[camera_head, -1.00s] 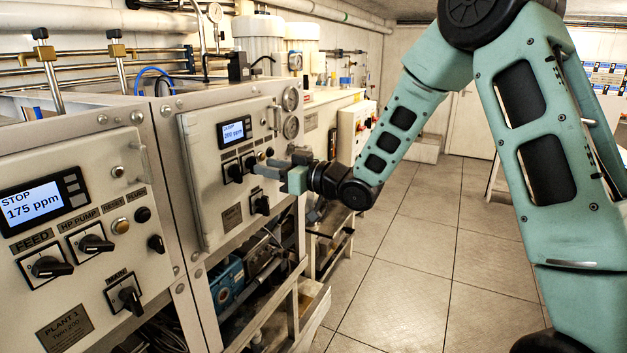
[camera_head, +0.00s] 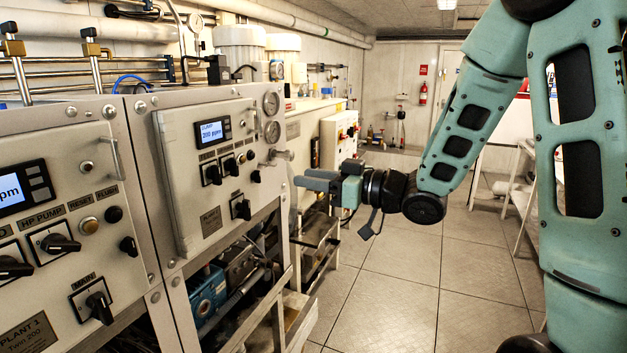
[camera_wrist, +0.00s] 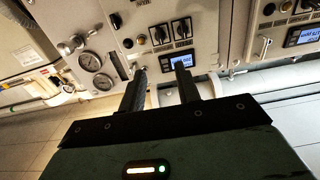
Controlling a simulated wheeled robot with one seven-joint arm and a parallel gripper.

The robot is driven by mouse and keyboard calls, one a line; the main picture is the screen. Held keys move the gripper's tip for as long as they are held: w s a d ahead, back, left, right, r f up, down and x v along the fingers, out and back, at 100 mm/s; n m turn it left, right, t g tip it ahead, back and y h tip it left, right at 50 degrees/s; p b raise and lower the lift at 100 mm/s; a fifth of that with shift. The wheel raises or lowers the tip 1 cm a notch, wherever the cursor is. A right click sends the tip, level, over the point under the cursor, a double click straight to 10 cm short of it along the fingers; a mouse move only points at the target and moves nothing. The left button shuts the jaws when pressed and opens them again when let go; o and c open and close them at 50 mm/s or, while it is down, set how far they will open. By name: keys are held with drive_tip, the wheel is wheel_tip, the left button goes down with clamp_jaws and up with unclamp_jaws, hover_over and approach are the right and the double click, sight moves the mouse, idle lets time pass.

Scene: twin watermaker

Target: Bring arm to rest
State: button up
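My gripper (camera_head: 308,179) is at the end of my teal arm, in the aisle to the right of the twin watermaker's second panel (camera_head: 183,198). It points left toward the cabinet and is apart from it, with floor visible below. In the wrist view my gripper (camera_wrist: 161,68) shows two dark fingers spread apart with nothing between them. The panel's knobs, lit display (camera_wrist: 181,61) and gauges (camera_wrist: 90,61) lie beyond the fingertips. In the head view the second display (camera_head: 212,132) reads 200 ppm.
The first panel (camera_head: 60,270) stands at the near left. An open lower frame with a blue pump (camera_head: 207,292) is under the second panel. The tiled floor (camera_head: 390,295) in the aisle is clear. A white shelf rack (camera_head: 508,185) stands at the right, and a fire extinguisher (camera_head: 423,93) hangs at the back.

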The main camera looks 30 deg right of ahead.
idle(0.3)
drive_tip(key=s+a+f+g+h, duration=0.5)
drive_tip(key=a+f+g+h, duration=0.15)
drive_tip(key=a+f, duration=0.35)
drive_tip(key=s+a+f+g+h, duration=0.1)
drive_tip(key=s+a+g, duration=0.2)
drive_tip(key=s, duration=0.8)
drive_tip(key=s+a+f+g+h, duration=0.1)
drive_tip(key=s+g, duration=0.4)
drive_tip(key=s, duration=0.7)
drive_tip(key=shift+s+a+f+n+h, duration=0.15)
drive_tip(key=shift+a+f+n+h, duration=0.2)
drive_tip(key=shift+a+h, duration=0.6)
